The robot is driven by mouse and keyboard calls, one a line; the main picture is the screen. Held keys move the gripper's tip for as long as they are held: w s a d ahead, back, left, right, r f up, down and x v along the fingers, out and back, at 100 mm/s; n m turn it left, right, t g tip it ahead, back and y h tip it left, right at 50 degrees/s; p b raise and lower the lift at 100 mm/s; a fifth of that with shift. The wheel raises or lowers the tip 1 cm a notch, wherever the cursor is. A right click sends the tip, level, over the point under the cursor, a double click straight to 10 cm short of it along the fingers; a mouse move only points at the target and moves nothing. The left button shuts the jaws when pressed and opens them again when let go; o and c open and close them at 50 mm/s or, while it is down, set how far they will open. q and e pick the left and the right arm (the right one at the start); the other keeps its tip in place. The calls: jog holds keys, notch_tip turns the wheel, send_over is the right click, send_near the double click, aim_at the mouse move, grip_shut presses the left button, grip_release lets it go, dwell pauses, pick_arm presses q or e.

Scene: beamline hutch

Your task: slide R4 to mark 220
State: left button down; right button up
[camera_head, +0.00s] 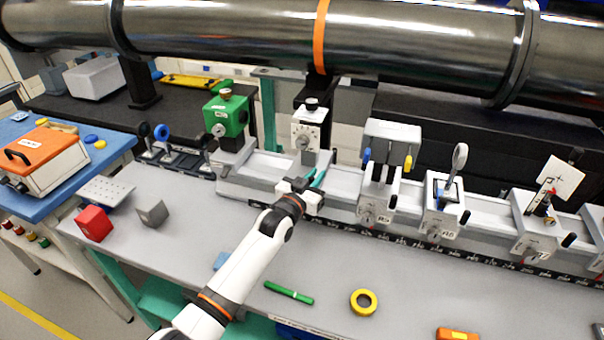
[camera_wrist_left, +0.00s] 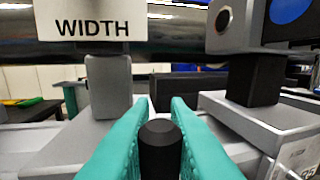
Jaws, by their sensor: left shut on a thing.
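Several carriers stand on the long grey rail (camera_head: 342,201) on the bench; their small labels are too blurred for me to tell which is R4. My left gripper (camera_head: 318,180) is shut on a black knob (camera_wrist_left: 160,148), with a teal finger on each side. The knob appears to belong to the carrier bearing the white dial box (camera_head: 309,130), marked WIDTH in the wrist view (camera_wrist_left: 92,22). The hand hides much of this carrier's base. A black number scale (camera_head: 480,256) runs along the rail's front; the value at the held carrier is unreadable. My right gripper is not in view.
Right of the held carrier stands a grey-headed carrier (camera_head: 391,140), then a lens carrier (camera_head: 443,205) and a target-card carrier (camera_head: 537,225). A green box unit (camera_head: 228,118) stands left. A large pipe (camera_head: 230,28) crosses above. A green pen (camera_head: 289,293) and yellow ring (camera_head: 363,302) lie in front.

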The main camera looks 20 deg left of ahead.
pick_arm(q)
jog(key=d, duration=0.5)
jog(key=shift+s, duration=0.1)
jog(key=shift+a, duration=0.1)
jog(key=c, duration=1.4)
grip_release()
jog(key=shift+s+a, duration=0.1)
jog(key=b+v, duration=0.1)
jog(key=v, duration=1)
jog(key=shift+s+a, duration=0.15)
jog(key=shift+s, duration=0.25)
jog(key=shift+f, duration=0.1)
